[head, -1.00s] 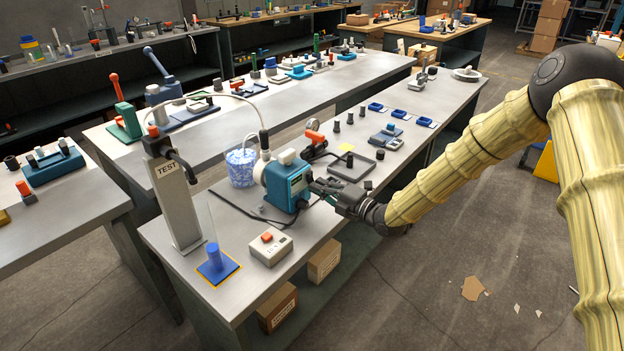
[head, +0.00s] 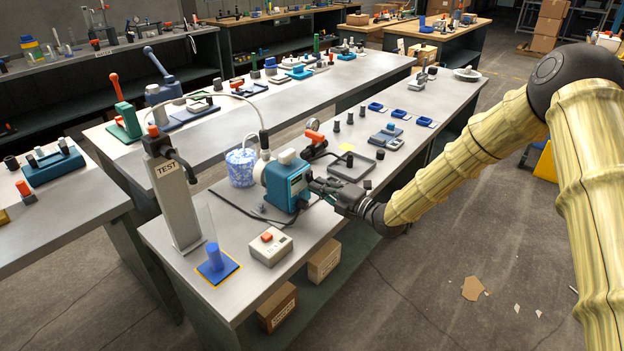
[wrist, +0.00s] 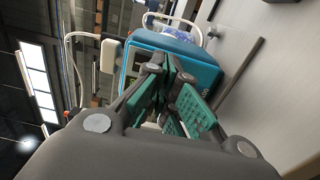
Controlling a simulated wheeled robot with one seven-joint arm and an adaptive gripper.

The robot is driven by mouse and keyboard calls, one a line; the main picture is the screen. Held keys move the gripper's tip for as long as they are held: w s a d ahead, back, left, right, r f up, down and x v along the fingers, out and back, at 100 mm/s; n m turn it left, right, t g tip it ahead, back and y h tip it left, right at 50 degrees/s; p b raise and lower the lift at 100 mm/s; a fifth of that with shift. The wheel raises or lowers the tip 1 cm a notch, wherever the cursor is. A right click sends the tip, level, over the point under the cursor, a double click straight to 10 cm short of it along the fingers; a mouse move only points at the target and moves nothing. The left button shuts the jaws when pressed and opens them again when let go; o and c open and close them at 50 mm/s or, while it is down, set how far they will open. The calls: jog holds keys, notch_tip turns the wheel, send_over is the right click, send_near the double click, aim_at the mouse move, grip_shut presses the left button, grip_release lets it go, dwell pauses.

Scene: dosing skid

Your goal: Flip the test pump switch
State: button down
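A teal pump (head: 287,181) with a white head stands on the near bench. My gripper (head: 314,186) is at the pump's right-hand front face, pointing at it. In the wrist view the pump (wrist: 203,67) fills the space beyond the fingers. My gripper's green-padded fingers (wrist: 168,68) come together at their tips, close to the pump face. The fingers hide that part of the face, so I cannot tell whether they touch it or a switch there. A grey post labelled TEST (head: 170,195) stands to the left.
A pale box with an orange button (head: 270,247) and a blue cylinder on a blue pad (head: 216,262) are at the bench's near end. A blue-patterned beaker (head: 241,168) is behind the pump. A black tray (head: 352,168) lies to its right. The floor at right is mostly clear.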

jog(key=shift+w+a, duration=0.35)
jog(key=shift+a, duration=0.05)
jog(key=v, duration=0.7)
jog(key=shift+b, duration=0.35)
dwell(0.3)
jog(key=shift+s, duration=0.1)
jog(key=s+d+f+m+g+h+p, duration=0.2)
jog(key=s+d+f+m+h, duration=0.2)
jog(key=s+f+m, duration=0.55)
jog(key=s+d+f+m+g+h+p, duration=0.15)
jog(key=s+d+f+m+h, duration=0.45)
jog(key=s+f, duration=0.7)
jog(key=s+d+f+m+g+h, duration=0.1)
jog(key=s+d+f+m+g, duration=0.1)
jog(key=s, duration=0.7)
jog(key=s+d+f+m+g+h+p, duration=0.1)
jog(key=s+d+f+m+g+h, duration=0.1)
jog(key=s+d+m, duration=0.2)
jog(key=s+d+f+m+g+h+p, duration=0.1)
jog(key=s+m, duration=0.6)
jog(key=s, duration=0.7)
jog(key=d+f+g, duration=0.1)
jog(key=d+g, duration=0.1)
jog(key=d, duration=0.1)
jog(key=shift+f+m+h, duration=0.3)
jog(key=shift+m, duration=0.05)
